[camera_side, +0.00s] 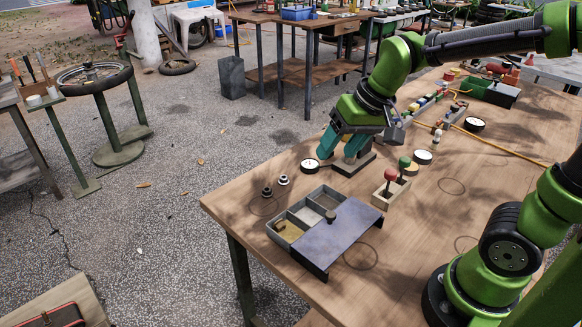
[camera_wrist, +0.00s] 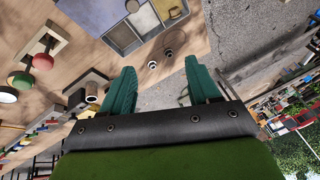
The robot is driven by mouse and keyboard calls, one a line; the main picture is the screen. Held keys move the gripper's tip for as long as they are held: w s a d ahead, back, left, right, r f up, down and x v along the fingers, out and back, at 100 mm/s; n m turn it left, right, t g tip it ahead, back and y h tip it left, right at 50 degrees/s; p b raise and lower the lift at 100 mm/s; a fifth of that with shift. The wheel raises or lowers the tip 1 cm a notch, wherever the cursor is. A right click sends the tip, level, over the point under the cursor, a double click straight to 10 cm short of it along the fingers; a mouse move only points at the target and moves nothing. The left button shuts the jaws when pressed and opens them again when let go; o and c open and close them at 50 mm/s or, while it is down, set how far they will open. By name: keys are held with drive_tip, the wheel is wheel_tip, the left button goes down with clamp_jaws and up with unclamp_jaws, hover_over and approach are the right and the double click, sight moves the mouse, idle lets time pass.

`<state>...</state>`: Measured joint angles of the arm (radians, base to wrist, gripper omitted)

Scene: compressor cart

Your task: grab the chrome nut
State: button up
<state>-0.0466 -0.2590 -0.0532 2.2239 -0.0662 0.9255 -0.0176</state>
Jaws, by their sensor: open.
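The chrome nut (camera_side: 283,180) is a small bright ring on the wooden table, beyond the grey divided tray. A darker nut (camera_side: 266,191) sits close to its left. Both show small in the wrist view, the chrome nut apparently the left one (camera_wrist: 152,65) and the dark one to its right (camera_wrist: 168,52). My gripper (camera_side: 338,150) is open and empty, with teal fingers pointing down at an angle, above the table to the right of and beyond the nuts. In the wrist view the nuts lie ahead, between the lines of the fingers (camera_wrist: 159,70).
The divided tray (camera_side: 296,214) with a blue-grey lid (camera_side: 338,236) stands nearer the camera. A dark block (camera_side: 350,164) is close below my gripper. A round gauge (camera_side: 310,166) lies left of it. Red and green knobs (camera_side: 391,174) stand to the right. The table's edge is left of the nuts.

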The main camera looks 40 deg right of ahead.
drive_tip(key=w+d+f+n+g+h, duration=0.1)
drive_tip(key=w+d+f, duration=0.15)
drive_tip(key=w, duration=0.45)
drive_tip(key=w+d+f+g+h, duration=0.1)
drive_tip(key=w+f, duration=0.3)
drive_tip(key=w, duration=0.4)
hover_over(284, 178)
drive_tip(key=s, duration=0.1)
drive_tip(key=shift+n+t, duration=0.3)
drive_tip(key=f, duration=0.9)
drive_tip(key=shift+s+a+f, duration=0.2)
drive_tip(key=shift+a+f, duration=0.05)
drive_tip(key=shift+f, duration=0.1)
drive_tip(key=x, duration=0.5)
drive_tip(key=shift+s+d+f, duration=0.1)
drive_tip(key=shift+s+d, duration=0.05)
drive_tip(key=shift+d, duration=0.05)
